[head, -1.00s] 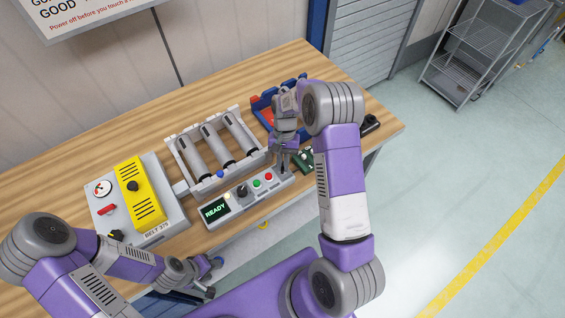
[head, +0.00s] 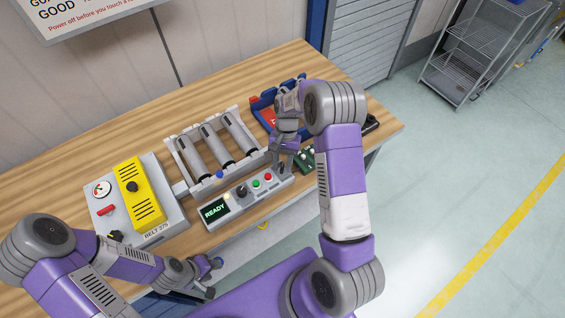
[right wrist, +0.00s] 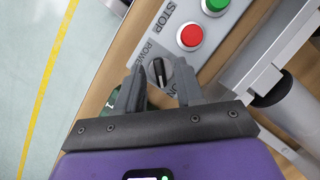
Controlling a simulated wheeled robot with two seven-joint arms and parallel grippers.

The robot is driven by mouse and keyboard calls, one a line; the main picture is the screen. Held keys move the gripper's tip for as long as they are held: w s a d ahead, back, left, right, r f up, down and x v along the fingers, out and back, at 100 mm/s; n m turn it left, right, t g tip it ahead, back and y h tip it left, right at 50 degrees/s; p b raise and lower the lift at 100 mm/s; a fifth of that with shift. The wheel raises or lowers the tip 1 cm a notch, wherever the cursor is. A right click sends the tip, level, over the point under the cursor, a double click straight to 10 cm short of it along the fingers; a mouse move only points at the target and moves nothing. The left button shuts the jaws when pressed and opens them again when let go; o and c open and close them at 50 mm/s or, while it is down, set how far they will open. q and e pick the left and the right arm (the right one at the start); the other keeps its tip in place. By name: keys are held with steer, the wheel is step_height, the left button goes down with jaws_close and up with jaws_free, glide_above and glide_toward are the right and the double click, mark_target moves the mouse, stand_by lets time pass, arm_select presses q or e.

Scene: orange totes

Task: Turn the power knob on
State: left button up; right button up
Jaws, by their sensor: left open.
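The power knob (right wrist: 158,71) is a black knob at the end of the grey control panel (right wrist: 208,60), beside the lettering POWER and ON. My right gripper (right wrist: 160,68) is open, with one finger on each side of the knob and a gap to it. In the head view my right gripper (head: 281,166) is at the right end of the control panel (head: 228,210) and hides the knob there. The panel's screen (head: 214,211) reads READY. My left gripper (head: 213,277) is open and empty, in front of the table edge.
A red STOP button (right wrist: 190,36) and a green button (right wrist: 215,5) sit beside the knob. A roller unit (head: 213,146) stands behind the panel. A grey box with a yellow cover (head: 140,192) is at the left. A blue tray (head: 262,104) and a green board (head: 306,158) are near my right gripper.

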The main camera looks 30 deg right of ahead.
steer(key=v, duration=0.7)
steer(key=shift+r, duration=0.25)
stand_by(0.6)
